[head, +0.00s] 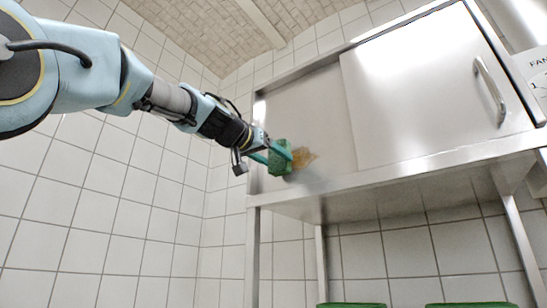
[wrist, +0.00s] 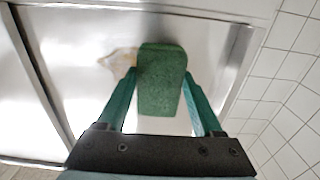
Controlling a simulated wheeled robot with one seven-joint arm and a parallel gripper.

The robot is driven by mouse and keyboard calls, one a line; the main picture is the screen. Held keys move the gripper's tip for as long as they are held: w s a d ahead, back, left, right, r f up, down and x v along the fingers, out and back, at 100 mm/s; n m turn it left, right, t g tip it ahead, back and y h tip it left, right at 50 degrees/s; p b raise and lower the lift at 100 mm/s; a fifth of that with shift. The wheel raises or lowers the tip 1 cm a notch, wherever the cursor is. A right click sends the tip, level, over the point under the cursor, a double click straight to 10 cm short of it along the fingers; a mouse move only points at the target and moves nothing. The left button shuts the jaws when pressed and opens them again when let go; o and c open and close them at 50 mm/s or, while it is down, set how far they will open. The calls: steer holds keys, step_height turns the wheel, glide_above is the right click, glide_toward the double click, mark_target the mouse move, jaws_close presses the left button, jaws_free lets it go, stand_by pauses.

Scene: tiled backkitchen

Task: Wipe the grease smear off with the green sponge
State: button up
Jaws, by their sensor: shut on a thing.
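The green sponge (head: 279,157) is held between the teal fingers of my gripper (head: 270,156). In the wrist view the sponge (wrist: 162,80) stands out between the two fingertips of my gripper (wrist: 160,85), which is shut on it. The brown grease smear (head: 303,157) is on the steel cabinet's left panel, just right of the sponge in the head view. In the wrist view the smear (wrist: 118,60) shows faintly to the left of the sponge, partly hidden by the sponge and a finger. I cannot tell whether the sponge touches the panel.
The steel cabinet (head: 430,85) has a sliding door with a handle (head: 489,92) on the right. A steel ledge (head: 400,164) runs below the panel. Tiled walls (head: 110,205) stand left and behind. Green objects (head: 467,305) show at the bottom edge.

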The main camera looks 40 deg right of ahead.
mark_target(321, 155)
steer(key=shift+x, duration=0.95)
stand_by(0.4)
steer(key=shift+s+d+p, duration=0.15)
steer(key=shift+s+p, duration=0.05)
steer(key=shift+s, duration=0.65)
steer(key=shift+s+d+p, duration=0.15)
steer(key=shift+s, duration=0.7)
steer(key=shift+s+d+r+p, duration=0.1)
steer(key=shift+s+d+p, duration=0.25)
steer(key=shift+s, duration=0.5)
steer(key=shift+s+d+f+p, duration=0.15)
steer(key=shift+s+p, duration=0.35)
steer(key=shift+s, duration=0.3)
steer(key=shift+s+d+r+p, duration=0.15)
steer(key=shift+s+d+p, duration=0.2)
steer(key=shift+s, duration=0.5)
steer(key=shift+s+d, duration=0.25)
steer(key=shift+s, duration=0.75)
steer(key=shift+w, duration=0.1)
